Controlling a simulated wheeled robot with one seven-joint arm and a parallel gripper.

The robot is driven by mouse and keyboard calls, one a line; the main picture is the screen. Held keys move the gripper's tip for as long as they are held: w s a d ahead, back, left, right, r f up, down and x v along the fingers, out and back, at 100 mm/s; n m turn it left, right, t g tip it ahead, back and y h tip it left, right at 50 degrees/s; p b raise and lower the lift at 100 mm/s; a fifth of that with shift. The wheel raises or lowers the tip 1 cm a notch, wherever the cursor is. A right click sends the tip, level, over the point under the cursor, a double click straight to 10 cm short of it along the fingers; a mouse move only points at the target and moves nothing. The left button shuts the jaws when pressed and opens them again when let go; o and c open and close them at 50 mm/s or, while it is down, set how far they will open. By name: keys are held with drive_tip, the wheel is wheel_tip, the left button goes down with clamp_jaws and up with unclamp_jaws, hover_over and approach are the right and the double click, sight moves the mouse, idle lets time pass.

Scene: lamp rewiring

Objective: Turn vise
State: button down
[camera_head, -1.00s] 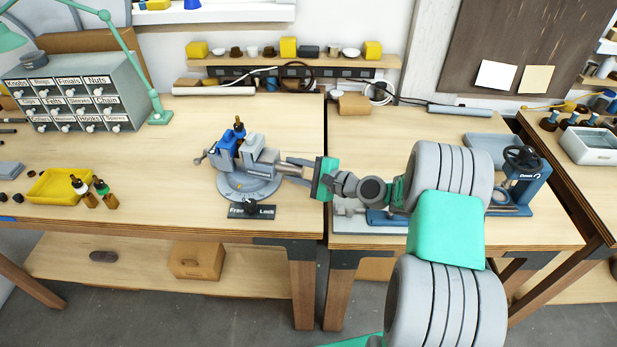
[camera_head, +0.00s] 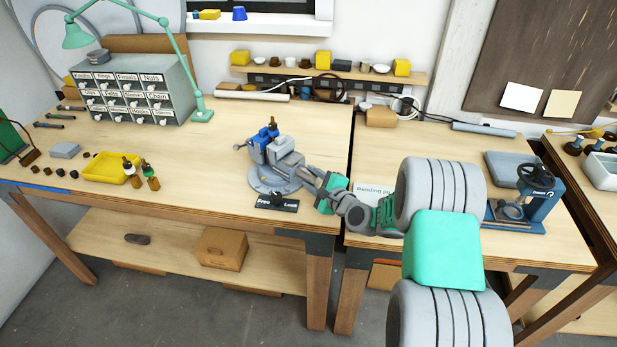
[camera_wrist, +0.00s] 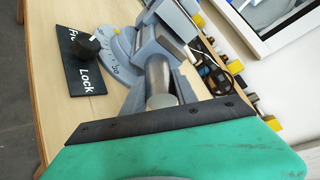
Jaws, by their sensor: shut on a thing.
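The grey and blue vise (camera_head: 283,158) stands on its round dial base (camera_head: 262,181) on the workbench. A blue part and a dark brown-topped piece sit at its jaws. My gripper (camera_head: 312,177) is at the vise's right end and is shut on it. In the wrist view, the fingers of my gripper (camera_wrist: 160,95) lie on both sides of a metal cylinder of the vise (camera_wrist: 158,75). The black "Free / Lock" plate (camera_head: 290,206) with its round knob (camera_wrist: 88,48) lies at the front of the base.
A labelled drawer cabinet (camera_head: 140,92) and a yellow tray (camera_head: 104,168) with bottles beside it are to the left. A blue press (camera_head: 530,195) stands to the right. A shelf (camera_head: 330,74) runs along the wall.

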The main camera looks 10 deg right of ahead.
sight(319, 183)
idle(0.3)
drive_tip(key=c, duration=1)
unclamp_jaws()
drive_tip(key=shift+o, duration=0.2)
drive_tip(key=b+v, duration=0.2)
drive_tip(key=v, duration=0.6)
drive_tip(key=s+a+r+n+g+h, duration=0.1)
drive_tip(key=s+a+r+n+g, duration=0.2)
drive_tip(key=n, duration=0.4)
drive_tip(key=s+a+r+n+g+h, duration=0.1)
drive_tip(key=s+a+n+g, duration=0.25)
drive_tip(key=s+n, duration=0.3)
drive_tip(key=s+d+r+n+g+h, duration=0.1)
drive_tip(key=s+d+r+n+h, duration=0.1)
drive_tip(key=s, duration=0.5)
drive_tip(key=s+d+r+n+g+h, duration=0.1)
drive_tip(key=s+d+r+n+g, duration=0.1)
drive_tip(key=s, duration=0.6)
drive_tip(key=shift+d+r+n+h, duration=0.35)
drive_tip(key=shift+d+n, duration=0.5)
drive_tip(key=shift+n, duration=0.4)
